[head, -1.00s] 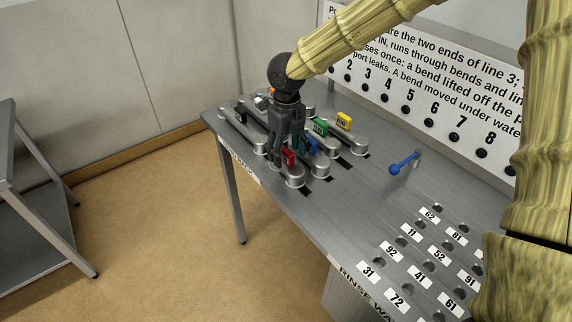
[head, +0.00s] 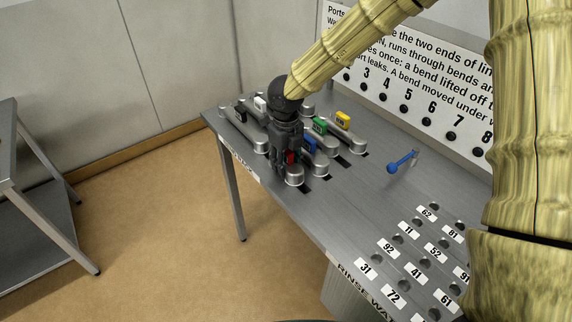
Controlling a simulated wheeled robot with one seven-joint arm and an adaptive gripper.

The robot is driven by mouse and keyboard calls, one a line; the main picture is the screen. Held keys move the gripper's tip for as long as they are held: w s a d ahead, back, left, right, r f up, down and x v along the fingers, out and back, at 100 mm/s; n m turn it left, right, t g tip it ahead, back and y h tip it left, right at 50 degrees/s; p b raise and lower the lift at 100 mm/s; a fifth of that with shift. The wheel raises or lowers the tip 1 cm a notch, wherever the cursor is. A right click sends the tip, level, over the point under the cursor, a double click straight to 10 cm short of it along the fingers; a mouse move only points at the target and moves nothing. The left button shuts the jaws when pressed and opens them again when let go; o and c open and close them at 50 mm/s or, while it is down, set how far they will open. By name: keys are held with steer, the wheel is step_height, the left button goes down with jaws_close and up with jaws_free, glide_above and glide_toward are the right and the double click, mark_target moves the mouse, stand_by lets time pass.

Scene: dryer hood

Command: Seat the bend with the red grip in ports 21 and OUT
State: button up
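The bend with the red grip (head: 295,179) lies at the front of the row of grey bends on the left part of the steel table. Its red grip (head: 291,157) is partly hidden by my gripper. My gripper (head: 284,172) points down over this bend, with its fingers low at the red grip. I cannot tell whether the fingers are closed on it. Ports with labels such as 31, 92 and 62 show on the right part of the table (head: 330,215). I cannot find labels 21 or OUT in view.
Bends with blue (head: 309,144), green (head: 320,125), yellow (head: 343,118), white (head: 261,103) and black (head: 240,114) grips stand close by. A sign board (head: 430,85) stands behind.

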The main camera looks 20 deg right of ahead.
steer(key=shift+c, duration=1.4)
steer(key=shift+r, duration=0.1)
